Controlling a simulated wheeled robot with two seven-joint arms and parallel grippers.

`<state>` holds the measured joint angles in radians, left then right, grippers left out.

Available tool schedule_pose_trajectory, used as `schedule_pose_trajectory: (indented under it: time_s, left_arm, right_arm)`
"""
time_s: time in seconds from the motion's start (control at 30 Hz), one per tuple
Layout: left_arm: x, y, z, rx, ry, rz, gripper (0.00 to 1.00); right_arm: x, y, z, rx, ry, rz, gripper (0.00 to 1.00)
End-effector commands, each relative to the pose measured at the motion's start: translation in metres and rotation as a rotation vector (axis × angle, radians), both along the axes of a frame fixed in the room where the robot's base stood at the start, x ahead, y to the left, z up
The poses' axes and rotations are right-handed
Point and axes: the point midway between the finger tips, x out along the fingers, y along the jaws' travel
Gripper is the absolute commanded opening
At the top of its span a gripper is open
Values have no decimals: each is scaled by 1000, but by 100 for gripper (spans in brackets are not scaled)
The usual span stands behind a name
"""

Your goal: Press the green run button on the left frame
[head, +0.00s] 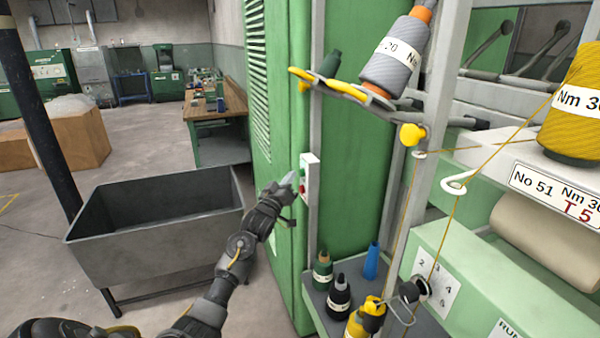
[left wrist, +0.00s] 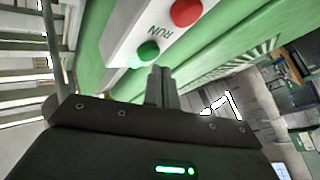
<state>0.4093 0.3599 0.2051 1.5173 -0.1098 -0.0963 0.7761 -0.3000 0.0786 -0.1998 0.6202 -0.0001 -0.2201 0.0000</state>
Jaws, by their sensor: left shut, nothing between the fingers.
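A white switch box (head: 311,178) is on the edge of the green frame (head: 285,90) in the head view. In the left wrist view the box (left wrist: 122,30) carries the word RUN, a green button (left wrist: 147,52) and a red button (left wrist: 187,12). My left gripper (head: 291,181) reaches the box from the left. Its fingers are shut and empty. In the left wrist view its fingertips (left wrist: 160,72) are very close to the green button, just beside its lower edge; I cannot tell whether they touch. My right gripper is not in view.
A grey metal bin (head: 160,225) stands left of my left arm. Thread cones (head: 338,295) sit on a low shelf right of the box. A wooden bench (head: 215,105) stands behind; open floor lies between.

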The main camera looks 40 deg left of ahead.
Motion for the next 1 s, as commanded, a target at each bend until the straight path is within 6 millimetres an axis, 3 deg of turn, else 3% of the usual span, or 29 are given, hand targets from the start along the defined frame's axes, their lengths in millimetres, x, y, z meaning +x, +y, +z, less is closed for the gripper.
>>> schedule_pose_trajectory:
  time_s: [0.37, 1.0]
  left_arm:
    - [-3, 2, 1, 0, -1, 0, 0]
    - [-43, 30, 1, 0, -1, 0, 0]
  right_arm:
    - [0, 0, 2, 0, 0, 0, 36]
    - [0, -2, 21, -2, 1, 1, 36]
